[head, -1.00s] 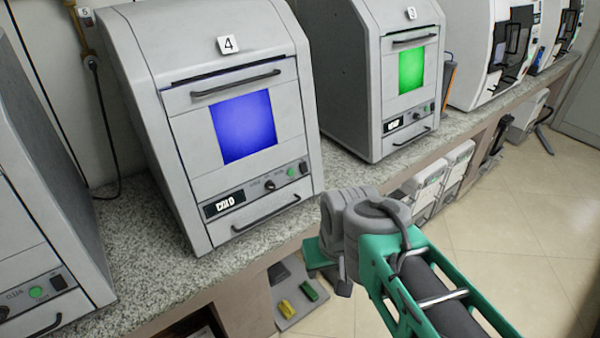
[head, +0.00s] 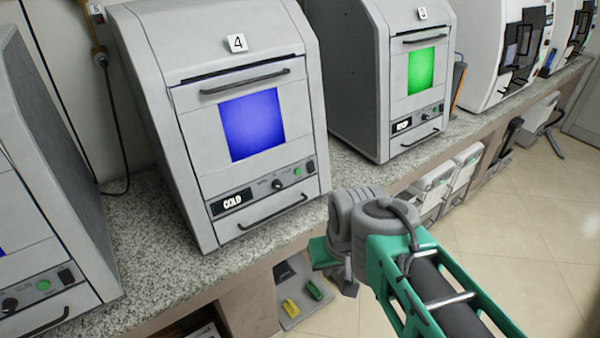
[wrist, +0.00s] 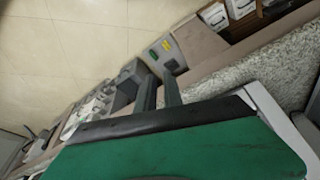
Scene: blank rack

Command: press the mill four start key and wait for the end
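Mill four (head: 155,60), a grey cabinet labelled 4, stands on the counter left of centre in the head view. Its window (head: 252,125) glows blue and its display (head: 232,201) reads COLD. On its front panel are a knob (head: 277,184), a round green key (head: 296,172) and a dark switch (head: 310,167). My arm's wrist is in front of the counter, below and right of this panel, apart from it. In the wrist view my gripper (wrist: 158,80) shows two dark fingers with a narrow gap and nothing between them. The fingertips are not clear in the head view.
Mill three (head: 365,70), with a green window, stands to the right. Another mill (head: 45,210) is close on the left. The speckled counter edge (head: 160,290) runs below. A grey tray (head: 290,310) with yellow and green blocks is low down. Floor at right is clear.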

